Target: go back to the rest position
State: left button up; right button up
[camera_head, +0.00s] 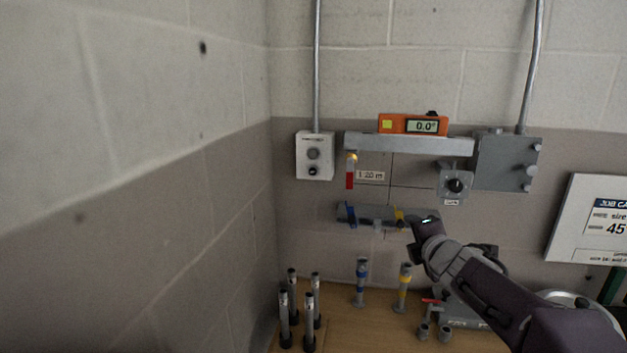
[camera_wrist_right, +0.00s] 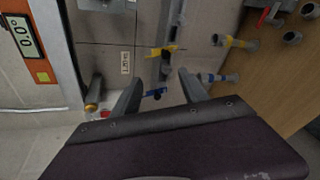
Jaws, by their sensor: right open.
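My right arm comes in from the lower right in the head view. Its gripper (camera_head: 424,222) is in front of the wall by the right end of a grey bar (camera_head: 376,214) with a blue clip (camera_head: 350,213) and a yellow clip (camera_head: 399,216). In the right wrist view the two fingers (camera_wrist_right: 160,84) stand apart, with nothing held between them. I cannot tell whether the gripper touches the bar. My left gripper is out of view.
A wall rail (camera_head: 410,145) carries an orange level (camera_head: 412,124) reading 0.0. Beside it are a grey box (camera_head: 506,162) and a white switch box (camera_head: 314,156). Several dark-topped posts (camera_head: 309,322) and blue- and yellow-banded posts (camera_head: 361,282) stand on the wooden bench (camera_head: 350,335).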

jog(key=s+a+f+m+g+p, duration=0.1)
jog(key=s+a+f+m+g, duration=0.15)
jog(key=f, duration=0.35)
jog(key=s+a+f+m+g, duration=0.1)
jog(key=s+f+m+g, duration=0.15)
jog(key=f, duration=0.35)
pick_arm(q)
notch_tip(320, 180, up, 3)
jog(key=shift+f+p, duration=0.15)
jog(key=shift+p, duration=0.25)
pick_arm(e)
jog(key=s+a+f+m+g, duration=0.2)
jog(key=s+f+m+g, duration=0.2)
jog(key=s+f+m, duration=0.4)
jog(key=s+a+f+m+g+y, duration=0.1)
jog(key=s+f+m+g, duration=0.3)
jog(key=s+f+m, duration=0.4)
jog(key=s+a, duration=0.1)
jog(key=s, duration=0.4)
jog(key=shift+s, duration=0.3)
